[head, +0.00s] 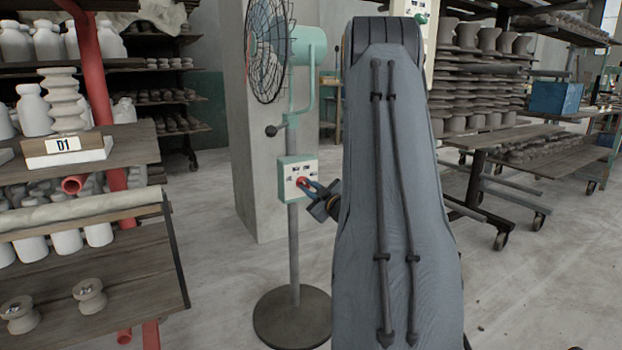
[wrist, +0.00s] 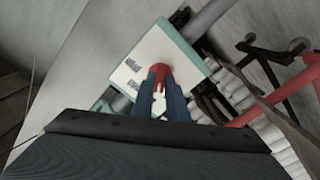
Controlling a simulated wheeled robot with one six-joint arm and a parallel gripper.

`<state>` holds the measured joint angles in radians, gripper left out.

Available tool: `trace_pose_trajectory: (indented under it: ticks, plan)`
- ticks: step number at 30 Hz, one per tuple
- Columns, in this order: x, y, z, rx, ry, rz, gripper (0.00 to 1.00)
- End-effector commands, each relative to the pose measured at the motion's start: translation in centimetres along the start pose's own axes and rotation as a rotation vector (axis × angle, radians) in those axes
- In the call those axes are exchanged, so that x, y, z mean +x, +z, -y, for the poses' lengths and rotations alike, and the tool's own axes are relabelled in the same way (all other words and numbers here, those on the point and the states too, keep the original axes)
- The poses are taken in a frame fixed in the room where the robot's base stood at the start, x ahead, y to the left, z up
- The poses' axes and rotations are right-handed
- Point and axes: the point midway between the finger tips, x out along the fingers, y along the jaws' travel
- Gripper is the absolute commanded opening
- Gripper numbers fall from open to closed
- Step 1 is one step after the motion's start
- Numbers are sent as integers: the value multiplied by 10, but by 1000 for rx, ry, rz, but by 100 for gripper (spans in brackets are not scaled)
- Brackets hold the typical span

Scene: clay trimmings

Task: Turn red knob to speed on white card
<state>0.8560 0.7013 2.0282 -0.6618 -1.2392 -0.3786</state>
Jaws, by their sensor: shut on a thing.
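The red knob (head: 302,182) is on the front of a mint-green control box (head: 284,166) on the pole of a standing fan. My gripper (head: 311,188) reaches it from the right and is shut on the knob. In the wrist view the red knob (wrist: 159,70) sits between the two blue fingertips (wrist: 160,84), against the box's cream face (wrist: 135,72). Small dark marks show on that face, too small to read.
The fan (head: 268,45) stands on a round dark base (head: 292,317) beside a concrete pillar (head: 262,190). Pottery racks (head: 480,95) fill the right. Open floor lies at lower right.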

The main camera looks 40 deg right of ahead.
Motion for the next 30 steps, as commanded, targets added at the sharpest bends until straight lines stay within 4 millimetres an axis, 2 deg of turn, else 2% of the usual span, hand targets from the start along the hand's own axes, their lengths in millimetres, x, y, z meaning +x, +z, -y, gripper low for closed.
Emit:
trace_pose_trajectory:
  ticks: [18,30]
  plan:
    - [-2,-2,0,585,-3,4,0]
    - [-1,-1,2,889,-3,4,0]
